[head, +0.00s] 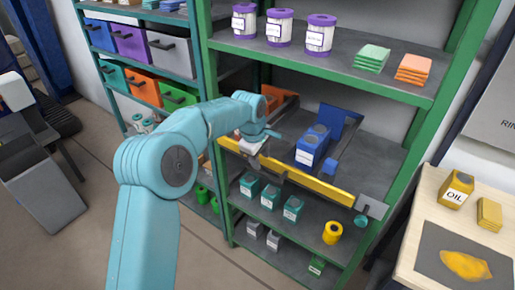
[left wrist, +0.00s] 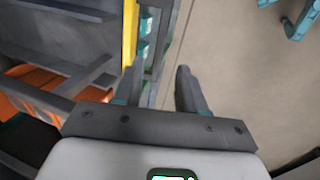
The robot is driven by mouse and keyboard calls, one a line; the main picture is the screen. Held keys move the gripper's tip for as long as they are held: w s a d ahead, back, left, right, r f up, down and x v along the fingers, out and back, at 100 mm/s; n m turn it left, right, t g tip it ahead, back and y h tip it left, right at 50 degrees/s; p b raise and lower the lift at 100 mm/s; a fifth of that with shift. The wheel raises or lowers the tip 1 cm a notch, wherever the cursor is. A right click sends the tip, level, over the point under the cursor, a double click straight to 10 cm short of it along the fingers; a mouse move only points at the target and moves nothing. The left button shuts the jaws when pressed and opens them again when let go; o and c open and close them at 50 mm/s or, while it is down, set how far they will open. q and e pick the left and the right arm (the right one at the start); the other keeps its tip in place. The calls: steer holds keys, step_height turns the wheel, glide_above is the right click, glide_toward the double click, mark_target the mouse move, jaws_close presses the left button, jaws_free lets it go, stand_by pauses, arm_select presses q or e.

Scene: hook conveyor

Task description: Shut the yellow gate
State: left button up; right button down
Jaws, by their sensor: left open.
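The yellow gate (head: 310,187) is a long yellow bar along the front of the middle shelf. Its right end is at a grey bracket (head: 373,207) by the right green post, with a teal knob (head: 361,221) just below; I cannot tell whether it is latched. My left gripper (head: 262,150) is at the left part of the bar, partly hidden by my own arm. In the left wrist view the two fingers (left wrist: 158,88) are apart with nothing held between them. The yellow bar (left wrist: 130,35) runs beside the left finger; contact cannot be told. My right gripper is not in view.
Teal containers (head: 270,196) and a yellow roll (head: 332,232) stand on the shelf below. A wooden table (head: 430,200) is at right. Open floor lies at lower left.

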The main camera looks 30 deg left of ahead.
arm_select(q)
steer(key=v, duration=0.6)
steer(key=shift+w+r, duration=0.1)
